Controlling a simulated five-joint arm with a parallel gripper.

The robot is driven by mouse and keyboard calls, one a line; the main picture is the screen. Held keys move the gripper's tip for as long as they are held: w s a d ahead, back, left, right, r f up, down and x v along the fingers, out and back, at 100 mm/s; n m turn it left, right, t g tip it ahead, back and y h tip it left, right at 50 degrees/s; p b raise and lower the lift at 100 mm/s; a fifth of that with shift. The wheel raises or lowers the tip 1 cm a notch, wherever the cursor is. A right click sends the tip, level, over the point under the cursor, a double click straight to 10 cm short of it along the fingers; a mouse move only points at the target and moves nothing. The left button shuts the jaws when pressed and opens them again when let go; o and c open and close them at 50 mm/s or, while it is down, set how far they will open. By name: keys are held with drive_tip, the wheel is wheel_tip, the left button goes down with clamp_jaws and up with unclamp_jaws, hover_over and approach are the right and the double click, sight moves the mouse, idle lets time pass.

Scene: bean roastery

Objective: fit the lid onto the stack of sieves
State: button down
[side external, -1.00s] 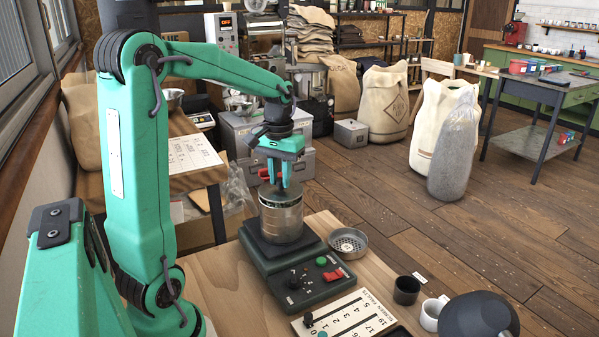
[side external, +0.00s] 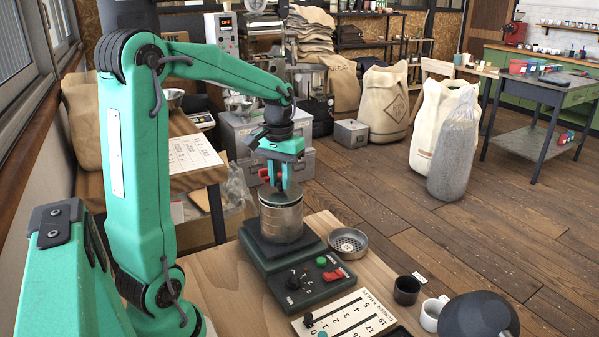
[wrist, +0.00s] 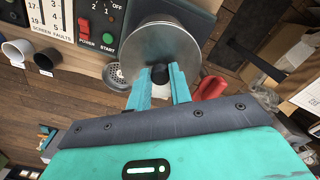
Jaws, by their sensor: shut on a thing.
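The stack of sieves (side external: 281,222) is a silver metal cylinder standing upright on the dark shaker base (side external: 258,257). The round metal lid (wrist: 163,42) shows in the wrist view, with a black knob (wrist: 161,74) near its middle. My gripper (side external: 283,188) points down over the top of the stack. In the wrist view my gripper (wrist: 160,85) is shut on the lid's knob. The lid is at the top of the stack and appears roughly level. I cannot tell whether its rim is fully seated, as the gripper partly covers it.
A black cup (side external: 406,290), a white cup (side external: 432,313) and a screen faults board (side external: 345,315) are nearer the front. A red clamp-like part (wrist: 209,88) is beside the lid.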

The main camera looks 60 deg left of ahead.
sight(280, 182)
drive_tip(key=shift+f, duration=0.65)
idle(0.7)
drive_tip(key=c, duration=1.5)
unclamp_jaws()
drive_tip(key=shift+c, duration=0.2)
drive_tip(key=shift+r, duration=0.2)
wheel_tip(280, 182, up, 11)
drive_tip(key=shift+f, duration=0.15)
